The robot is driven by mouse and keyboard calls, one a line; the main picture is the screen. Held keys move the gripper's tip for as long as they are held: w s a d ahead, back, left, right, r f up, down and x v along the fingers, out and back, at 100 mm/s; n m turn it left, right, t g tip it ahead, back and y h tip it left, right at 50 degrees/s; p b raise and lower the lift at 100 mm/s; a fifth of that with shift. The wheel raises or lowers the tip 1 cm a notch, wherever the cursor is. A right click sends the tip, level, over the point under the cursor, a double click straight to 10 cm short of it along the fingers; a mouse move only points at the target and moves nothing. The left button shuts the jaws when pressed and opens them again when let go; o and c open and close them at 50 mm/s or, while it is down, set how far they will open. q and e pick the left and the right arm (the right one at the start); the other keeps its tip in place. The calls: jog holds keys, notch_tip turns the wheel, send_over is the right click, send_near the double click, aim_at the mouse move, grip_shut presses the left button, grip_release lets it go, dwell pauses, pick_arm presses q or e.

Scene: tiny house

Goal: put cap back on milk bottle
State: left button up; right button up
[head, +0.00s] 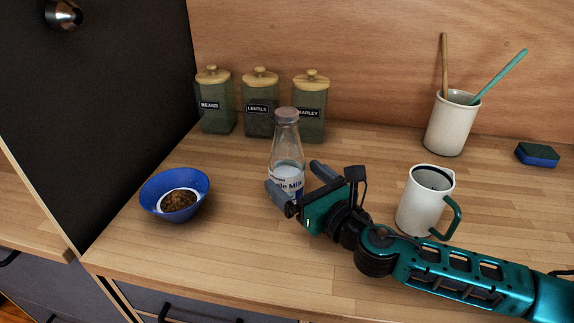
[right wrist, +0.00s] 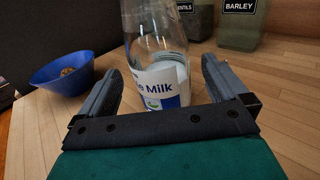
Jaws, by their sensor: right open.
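The milk bottle (head: 285,160) is clear glass with a white and blue label and stands upright on the wooden counter. My right gripper (head: 296,181) is open at the lower part of the bottle. In the right wrist view the bottle (right wrist: 157,75) shows between the two open fingers (right wrist: 160,90), with a gap on each side; its top is out of frame. My left gripper is not in view.
Three green canisters (head: 262,117) stand behind the bottle. A white mug (head: 419,205) is close to my right arm. A utensil crock (head: 450,130) and a sponge (head: 537,154) are at the back right.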

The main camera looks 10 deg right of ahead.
aim_at(287, 167)
jog(key=x, duration=0.4)
jog(key=shift+r, duration=0.15)
jog(key=c, duration=1.4)
jog(key=shift+r, duration=0.15)
jog(key=shift+c, duration=0.4)
